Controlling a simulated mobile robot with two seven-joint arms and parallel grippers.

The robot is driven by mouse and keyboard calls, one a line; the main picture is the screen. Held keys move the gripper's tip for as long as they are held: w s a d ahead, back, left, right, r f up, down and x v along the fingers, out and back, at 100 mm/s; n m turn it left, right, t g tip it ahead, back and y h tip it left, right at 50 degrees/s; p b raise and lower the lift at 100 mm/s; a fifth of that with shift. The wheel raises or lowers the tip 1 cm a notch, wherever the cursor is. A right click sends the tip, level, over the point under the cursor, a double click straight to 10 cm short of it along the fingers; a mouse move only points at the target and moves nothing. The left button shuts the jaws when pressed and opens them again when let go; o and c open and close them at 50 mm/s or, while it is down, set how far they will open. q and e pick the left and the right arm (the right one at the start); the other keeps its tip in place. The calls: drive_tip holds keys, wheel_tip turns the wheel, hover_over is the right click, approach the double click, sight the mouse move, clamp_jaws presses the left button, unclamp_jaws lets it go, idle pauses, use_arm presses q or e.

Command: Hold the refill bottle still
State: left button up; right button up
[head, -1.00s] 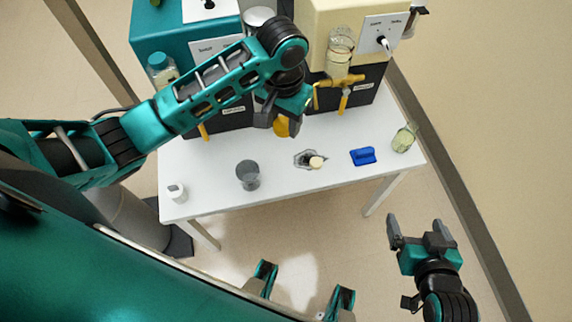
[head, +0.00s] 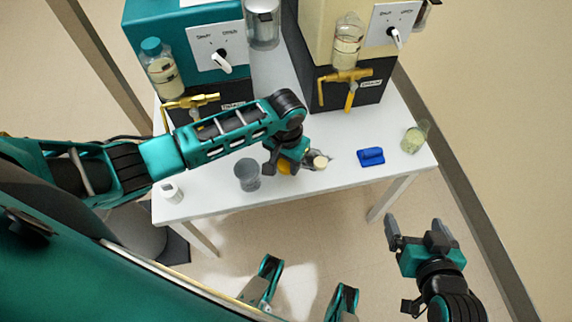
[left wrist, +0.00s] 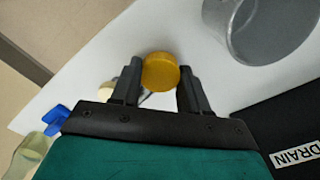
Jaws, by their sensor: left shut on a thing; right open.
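My left gripper (head: 281,168) is low over the front middle of the white table. It is shut on a round yellow cap (left wrist: 160,71), which sits between its two fingers in the left wrist view. What lies under the cap is hidden. A beige stopper (head: 320,162) with a greyish shape beside it lies just right of this gripper. A pale green bottle (head: 413,139) stands tilted-looking at the table's right end. I cannot tell which of these is the refill bottle. My right gripper (head: 413,222) is open and empty, in front of the table.
A grey cup (head: 247,176) stands close left of my left gripper. A blue block (head: 371,156) and a small white container (head: 171,192) are on the table (head: 210,207). Teal (head: 150,20) and cream (head: 318,25) machines with yellow taps stand behind.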

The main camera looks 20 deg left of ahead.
use_arm(q)
drive_tip(key=shift+f, duration=0.95)
drive_tip(key=o, duration=1.2)
drive_tip(key=shift+c, duration=0.2)
